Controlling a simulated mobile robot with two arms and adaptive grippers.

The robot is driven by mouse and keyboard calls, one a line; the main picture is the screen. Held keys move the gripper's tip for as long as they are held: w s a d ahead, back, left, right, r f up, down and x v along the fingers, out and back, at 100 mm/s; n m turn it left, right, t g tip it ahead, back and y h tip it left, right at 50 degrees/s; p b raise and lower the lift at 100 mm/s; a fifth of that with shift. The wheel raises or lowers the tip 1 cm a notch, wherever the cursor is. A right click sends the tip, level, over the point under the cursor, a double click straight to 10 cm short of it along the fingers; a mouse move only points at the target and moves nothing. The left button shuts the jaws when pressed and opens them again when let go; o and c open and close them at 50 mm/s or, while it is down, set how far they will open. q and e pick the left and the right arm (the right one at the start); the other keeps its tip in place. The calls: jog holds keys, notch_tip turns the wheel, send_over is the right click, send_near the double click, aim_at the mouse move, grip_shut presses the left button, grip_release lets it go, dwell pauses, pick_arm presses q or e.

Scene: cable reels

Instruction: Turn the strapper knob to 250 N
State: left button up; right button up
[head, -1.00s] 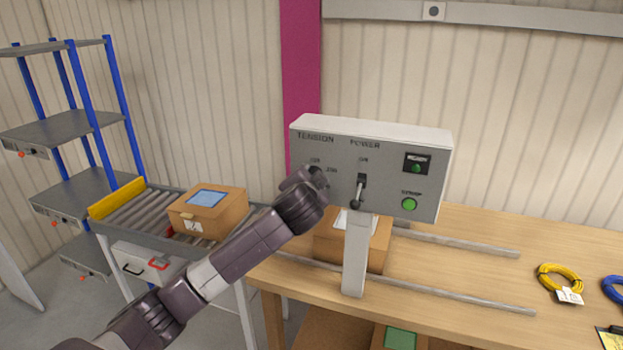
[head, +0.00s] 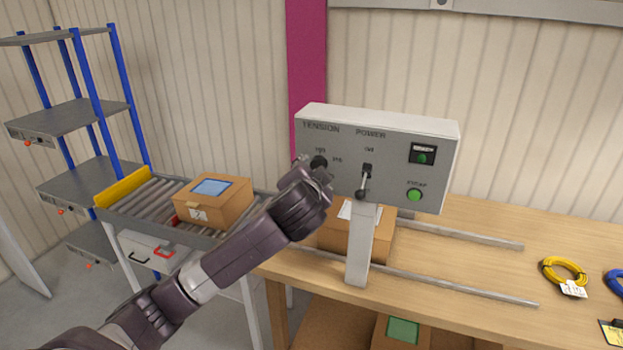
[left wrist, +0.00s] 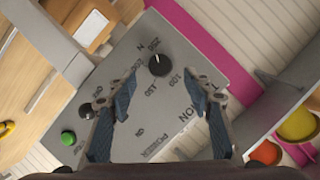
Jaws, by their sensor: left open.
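The strapper panel (head: 340,180) is a grey box on a post on the bench. Its black tension knob (head: 318,162) is at the left under TENSION. In the left wrist view the knob (left wrist: 159,65) has a white pointer mark directed up, toward the 250 N print (left wrist: 148,45); the exact setting is hard to read. My left gripper (left wrist: 164,93) is open and empty, its fingers apart on the panel side, with the knob beyond the tips and not touched. In the head view my left gripper (head: 316,176) is just below the knob. My right gripper is out of view.
The power lever (head: 364,182) and green strap button (head: 414,195) are right of the knob. A cardboard box (head: 340,240) stands behind the post. A roller conveyor (head: 150,200) with another box (head: 213,202) is left. Yellow cable (head: 563,272) lies on the bench.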

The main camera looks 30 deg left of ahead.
pick_arm(q)
jog(key=v, duration=0.5)
jog(key=shift+s+d, duration=0.1)
jog(key=shift+s, duration=0.1)
notch_tip(320, 180, down, 44)
jog(key=w+g+h+b, duration=0.1)
jog(key=g+h+b, duration=0.2)
jog(key=g+b, duration=0.3)
jog(key=s+d+f+h+b, duration=0.1)
jog(key=s+f, duration=0.3)
jog(key=f, duration=0.4)
jog(key=s+d+f+g+b, duration=0.1)
jog(key=s+f, duration=0.3)
jog(key=f, duration=0.3)
jog(key=s+d+f+h+b, duration=0.15)
jog(key=s+f, duration=0.25)
jog(key=f, duration=0.4)
jog(key=s+d+f+g+b, duration=0.1)
jog(key=s+d+f, duration=0.2)
jog(key=s+f, duration=0.5)
jog(key=s+d+f+n+g+h+b, duration=0.1)
jog(key=s+f, duration=0.7)
jog(key=s, duration=1)
jog(key=s+d+f+g+b, duration=0.2)
jog(key=s+d+f, duration=0.3)
jog(key=s, duration=0.8)
notch_tip(320, 180, down, 4)
jog(key=shift+d+r+g+b, duration=0.25)
jog(key=shift+d+g+b, duration=0.15)
jog(key=shift+b, duration=0.1)
